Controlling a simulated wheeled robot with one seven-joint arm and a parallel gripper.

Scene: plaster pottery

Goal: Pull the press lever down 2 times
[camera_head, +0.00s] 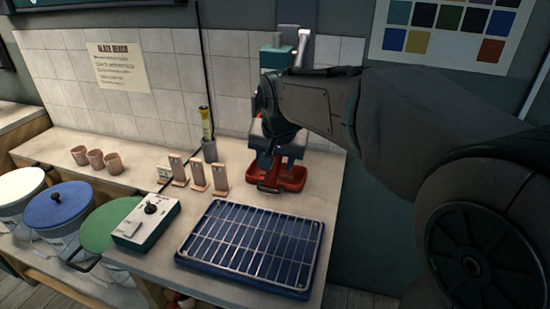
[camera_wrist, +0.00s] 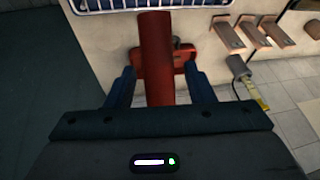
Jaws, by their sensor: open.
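The press stands at the back right of the counter, mostly hidden behind my arm in the head view. Its teal top and pale rod (camera_head: 301,48) show above my arm, and a red tray (camera_head: 290,180) shows at its foot. In the wrist view a red bar (camera_wrist: 156,45), which looks like the lever's grip, lies between the two blue fingers of my gripper (camera_wrist: 159,76). The fingers are open, with a gap on each side of the bar. In the head view my gripper (camera_head: 271,158) points down above the red tray. The lever's joint is hidden.
A blue tray with a wire rack (camera_head: 250,245) lies in front of the press. Several small tile stands (camera_head: 198,175), a grey cup with a yellow tool (camera_head: 209,150) and a control box (camera_head: 147,222) are to the left. The tiled wall (camera_head: 150,70) is close behind.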

